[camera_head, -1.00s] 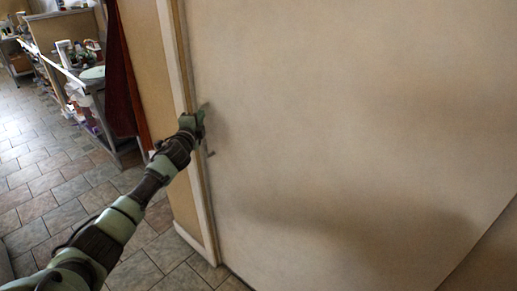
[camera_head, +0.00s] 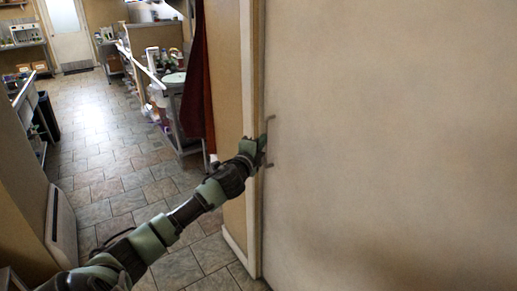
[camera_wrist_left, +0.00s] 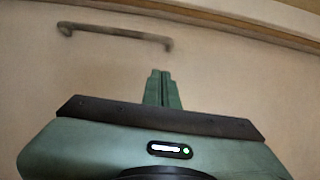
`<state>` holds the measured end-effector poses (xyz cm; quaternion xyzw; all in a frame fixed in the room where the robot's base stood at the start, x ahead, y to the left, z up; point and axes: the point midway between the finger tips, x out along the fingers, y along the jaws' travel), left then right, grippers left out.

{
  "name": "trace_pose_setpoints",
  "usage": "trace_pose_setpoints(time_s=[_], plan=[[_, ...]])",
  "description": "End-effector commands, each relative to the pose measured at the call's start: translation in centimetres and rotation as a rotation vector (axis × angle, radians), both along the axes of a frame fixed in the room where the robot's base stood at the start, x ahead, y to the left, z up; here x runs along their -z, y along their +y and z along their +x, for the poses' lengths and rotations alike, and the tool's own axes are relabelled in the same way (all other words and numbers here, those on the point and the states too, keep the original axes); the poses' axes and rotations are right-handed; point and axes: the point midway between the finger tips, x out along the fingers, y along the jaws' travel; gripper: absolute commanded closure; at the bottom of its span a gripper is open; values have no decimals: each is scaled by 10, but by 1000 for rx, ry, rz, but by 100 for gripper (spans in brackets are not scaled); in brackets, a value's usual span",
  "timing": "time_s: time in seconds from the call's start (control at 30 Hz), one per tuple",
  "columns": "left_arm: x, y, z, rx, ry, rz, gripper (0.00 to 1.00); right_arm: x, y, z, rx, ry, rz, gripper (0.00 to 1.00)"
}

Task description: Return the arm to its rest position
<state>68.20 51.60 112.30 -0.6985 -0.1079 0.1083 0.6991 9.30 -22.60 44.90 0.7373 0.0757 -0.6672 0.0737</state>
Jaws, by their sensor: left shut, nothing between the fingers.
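My left arm reaches in from the lower left in the head view. Its gripper (camera_head: 264,148) is close to the left edge of a pale door (camera_head: 390,130), beside the door's handle (camera_head: 271,119). In the left wrist view the gripper's two fingers (camera_wrist_left: 162,88) are together with nothing between them. The door handle (camera_wrist_left: 115,32) shows there as a dark bar beyond the fingertips, apart from them. My right gripper is in neither view.
The door fills the right side of the head view, with a pale frame (camera_head: 252,220) at its left. A dark red cloth (camera_head: 199,90) hangs beside it. A shelf cart (camera_head: 178,110) stands further back. The tiled floor (camera_head: 110,160) is open on the left.

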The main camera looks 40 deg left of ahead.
Motion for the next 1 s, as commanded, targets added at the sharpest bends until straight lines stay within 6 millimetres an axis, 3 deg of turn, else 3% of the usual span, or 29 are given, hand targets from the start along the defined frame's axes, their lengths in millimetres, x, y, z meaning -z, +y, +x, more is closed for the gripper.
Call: trace_pose_setpoints(time_s=[0.2, 0.47, 0.57, 0.67, 0.77, 0.87, 1.0], plan=[[2, -8, -23, 1, 1, -1, 100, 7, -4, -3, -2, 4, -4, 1], [0, -9, -28, 0, 0, -2, 100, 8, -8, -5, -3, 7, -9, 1], [9, -9, -28, -2, 11, -15, 100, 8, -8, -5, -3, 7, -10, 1], [42, -6, -30, -13, 51, -64, 100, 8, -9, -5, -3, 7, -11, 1], [105, -3, -37, -36, 123, -161, 100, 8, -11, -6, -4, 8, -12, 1], [180, -5, -53, -67, 211, -275, 100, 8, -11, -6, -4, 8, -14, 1], [282, -15, -89, -123, 329, -432, 100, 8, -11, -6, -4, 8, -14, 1]])
